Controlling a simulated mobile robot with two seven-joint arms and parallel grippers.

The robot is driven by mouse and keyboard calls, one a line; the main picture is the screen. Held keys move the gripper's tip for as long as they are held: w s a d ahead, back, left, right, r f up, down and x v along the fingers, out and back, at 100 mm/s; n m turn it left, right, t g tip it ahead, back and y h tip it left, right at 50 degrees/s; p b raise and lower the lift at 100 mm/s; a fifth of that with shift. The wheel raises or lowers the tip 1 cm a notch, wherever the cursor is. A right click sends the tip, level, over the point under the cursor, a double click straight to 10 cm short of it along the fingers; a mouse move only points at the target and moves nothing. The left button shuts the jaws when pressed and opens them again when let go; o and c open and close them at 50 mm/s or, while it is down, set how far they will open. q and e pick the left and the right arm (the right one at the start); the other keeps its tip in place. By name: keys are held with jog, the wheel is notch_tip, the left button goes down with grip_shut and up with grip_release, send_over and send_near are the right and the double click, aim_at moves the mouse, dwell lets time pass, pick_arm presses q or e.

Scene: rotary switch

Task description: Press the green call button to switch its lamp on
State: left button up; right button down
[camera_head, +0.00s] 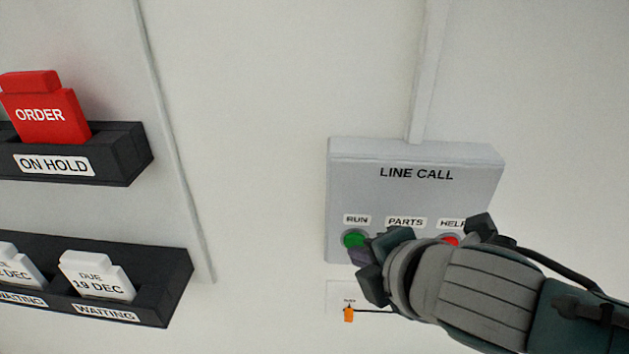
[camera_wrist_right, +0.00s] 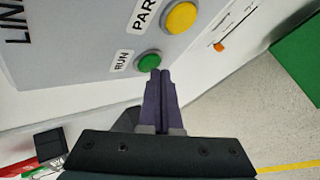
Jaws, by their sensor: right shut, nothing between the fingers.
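The grey LINE CALL box (camera_head: 350,170) is mounted on the wall. Its green button (camera_head: 354,239), labelled RUN, shows at the box's lower left; it also shows in the right wrist view (camera_wrist_right: 149,61). My right gripper (camera_head: 358,256) is shut and empty, with its dark purple fingertips just below the green button. In the wrist view the fingertips (camera_wrist_right: 160,74) overlap the button's lower edge. I cannot tell whether they touch it or whether its lamp is lit. My left gripper is not in view.
The yellow PARTS button (camera_wrist_right: 180,17) is beside the green one, hidden by my arm in the head view. The red HELP button (camera_head: 449,240) is partly covered. Dark card racks (camera_head: 125,160) are at the left.

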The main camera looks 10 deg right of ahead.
jog(key=shift+w, duration=0.25)
jog(key=shift+s+p, duration=0.3)
jog(key=shift+s, duration=0.2)
jog(key=shift+s+a+p, duration=0.3)
jog(key=shift+s+p, duration=0.05)
jog(key=shift+s, duration=0.6)
jog(key=shift+s+a+p, duration=0.25)
jog(key=shift+s+p, duration=0.1)
jog(key=shift+s, duration=0.55)
jog(key=shift+s+a+p, duration=0.3)
jog(key=shift+s+p, duration=0.05)
jog(key=shift+s, duration=0.6)
